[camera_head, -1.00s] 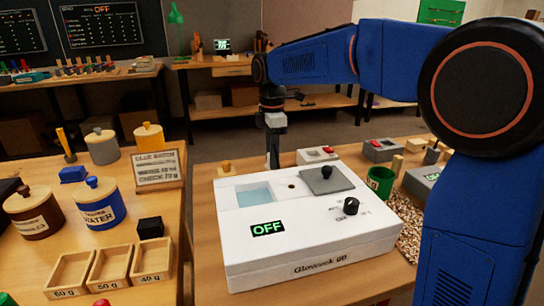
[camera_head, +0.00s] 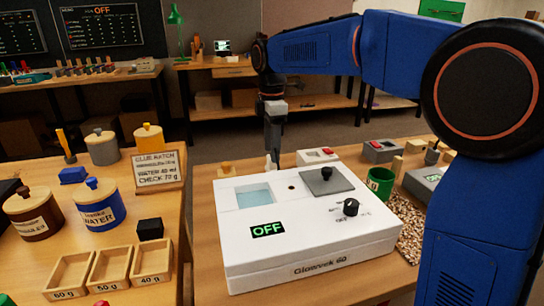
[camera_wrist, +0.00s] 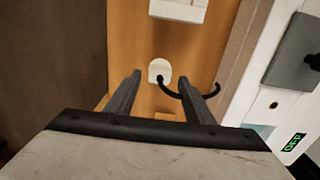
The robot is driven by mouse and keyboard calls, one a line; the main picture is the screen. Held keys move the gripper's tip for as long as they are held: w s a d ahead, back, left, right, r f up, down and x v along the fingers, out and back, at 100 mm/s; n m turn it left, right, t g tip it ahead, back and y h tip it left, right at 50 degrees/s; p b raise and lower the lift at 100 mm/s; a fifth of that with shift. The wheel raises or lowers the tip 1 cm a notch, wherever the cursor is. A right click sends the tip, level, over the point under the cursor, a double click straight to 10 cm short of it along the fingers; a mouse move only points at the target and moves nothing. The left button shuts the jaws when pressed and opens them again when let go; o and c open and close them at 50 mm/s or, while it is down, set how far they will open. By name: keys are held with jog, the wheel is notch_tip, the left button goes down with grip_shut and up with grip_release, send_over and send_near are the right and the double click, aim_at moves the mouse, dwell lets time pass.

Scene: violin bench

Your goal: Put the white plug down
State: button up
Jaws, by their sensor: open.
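The white plug (camera_wrist: 159,69) lies on the wooden bench in the wrist view, with a black cable curving from it to the right. In the head view it shows as a small pale shape (camera_head: 269,164) behind the white glue cooker (camera_head: 310,245). My gripper (camera_wrist: 160,82) is open and empty, with its fingers apart on either side of the plug in the picture. In the head view my gripper (camera_head: 272,152) points down just above the plug. The cooker's display reads OFF.
A white box with a red switch (camera_head: 318,156) stands close to the right of the plug. A green mug (camera_head: 380,183) and a grey box stand further right. A small wooden-knobbed item (camera_head: 225,170) is to the left. Some bare bench lies around the plug.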

notch_tip(320, 180, up, 8)
jog(key=shift+r, duration=0.25)
dwell(0.4)
